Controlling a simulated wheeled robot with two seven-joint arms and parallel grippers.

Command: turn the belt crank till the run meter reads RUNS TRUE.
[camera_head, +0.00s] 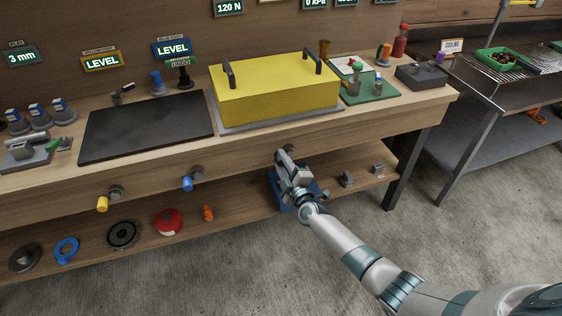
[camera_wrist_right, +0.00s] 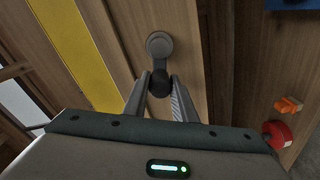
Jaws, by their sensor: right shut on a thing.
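My right gripper (camera_head: 284,161) reaches to the front edge of the bench, below the yellow cover. In the right wrist view its two fingers (camera_wrist_right: 160,95) are shut on the dark knob (camera_wrist_right: 163,82) of a crank. The crank's round grey hub (camera_wrist_right: 159,44) sits on the wooden front, with a short arm leading to the knob. In the head view the hub (camera_head: 289,149) is partly hidden by the gripper. I take this to be the belt crank. No display that I can read shows RUNS TRUE; some along the top are cut off. My left gripper is not in view.
A yellow cover (camera_head: 275,88) stands on the bench beside a dark plate (camera_head: 147,126). Yellow (camera_head: 102,204) and blue (camera_head: 187,184) crank knobs project from the front. The lower shelf holds a red round part (camera_head: 168,222) and a blue object (camera_head: 283,196) behind my wrist.

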